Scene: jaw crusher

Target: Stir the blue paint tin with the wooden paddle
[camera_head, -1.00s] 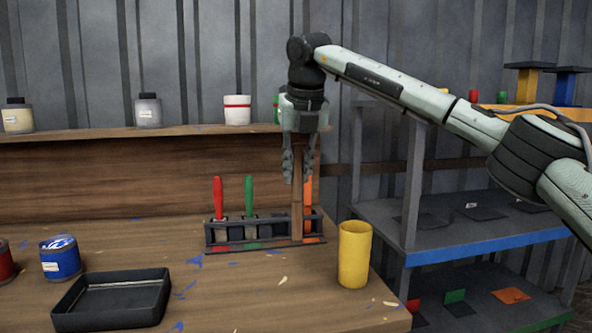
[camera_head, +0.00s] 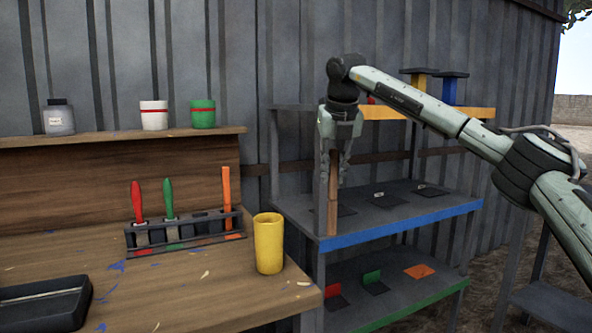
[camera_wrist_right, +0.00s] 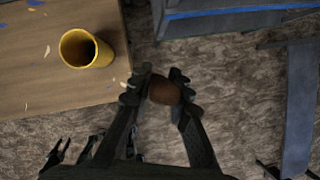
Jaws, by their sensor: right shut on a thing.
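My right gripper (camera_head: 335,176) is shut on the wooden paddle (camera_head: 332,212), which hangs upright below the fingers. In the head view the paddle is in front of the grey shelf unit, right of the yellow cup. In the right wrist view the paddle's brown end (camera_wrist_right: 165,91) sits between the fingers (camera_wrist_right: 162,82), over the ground beyond the table edge. The blue paint tin is not in either view now.
The yellow cup (camera_head: 269,243) stands near the table's right edge, also in the wrist view (camera_wrist_right: 85,49). A rack (camera_head: 185,235) holds red, green and orange-handled tools. A black tray (camera_head: 45,305) lies front left. The blue-edged shelf (camera_head: 400,224) is close to the paddle.

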